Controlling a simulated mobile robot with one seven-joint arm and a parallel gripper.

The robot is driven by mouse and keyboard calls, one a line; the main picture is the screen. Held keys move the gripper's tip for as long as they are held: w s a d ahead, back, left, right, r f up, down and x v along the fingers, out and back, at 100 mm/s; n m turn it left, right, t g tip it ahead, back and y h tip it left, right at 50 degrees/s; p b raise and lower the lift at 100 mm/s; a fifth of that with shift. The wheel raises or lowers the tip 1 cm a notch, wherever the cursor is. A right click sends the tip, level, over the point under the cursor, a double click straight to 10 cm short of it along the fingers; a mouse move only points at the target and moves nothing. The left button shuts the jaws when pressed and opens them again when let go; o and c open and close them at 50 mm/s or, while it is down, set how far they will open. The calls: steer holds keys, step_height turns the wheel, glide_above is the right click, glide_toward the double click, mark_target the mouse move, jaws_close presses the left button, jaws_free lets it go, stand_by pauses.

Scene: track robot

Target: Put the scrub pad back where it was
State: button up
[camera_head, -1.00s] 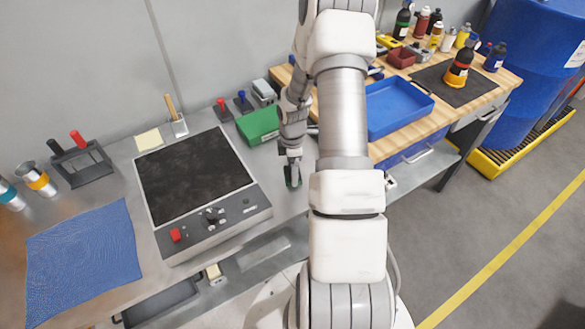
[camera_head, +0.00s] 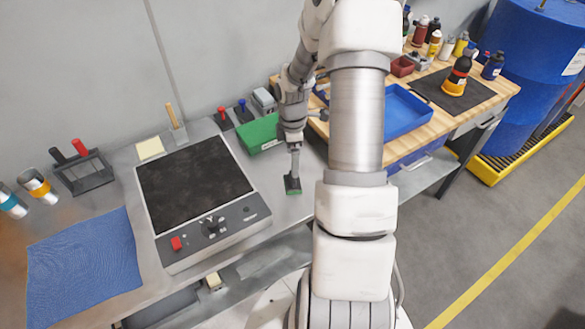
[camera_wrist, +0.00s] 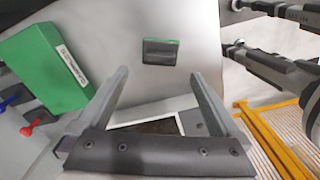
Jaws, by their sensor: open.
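The scrub pad (camera_head: 292,185), dark with a green edge, lies on the grey metal bench just right of the hotplate (camera_head: 195,177). In the wrist view the pad (camera_wrist: 160,52) lies beyond the fingertips, roughly centred between them, with bare bench around it. My gripper (camera_head: 295,165) points down above the pad. In the wrist view my gripper (camera_wrist: 158,76) has its two fingers wide apart with nothing between them. The exact height of the fingers above the pad is hard to tell.
A green box (camera_head: 260,133) stands behind the pad and shows at left in the wrist view (camera_wrist: 45,70). A blue tray (camera_head: 408,112) sits on the wooden bench at right. A blue mat (camera_head: 82,262) lies at far left. The bench right around the pad is clear.

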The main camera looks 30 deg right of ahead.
step_height(320, 180, up, 3)
steer(key=shift+r, duration=0.1)
stand_by(0.6)
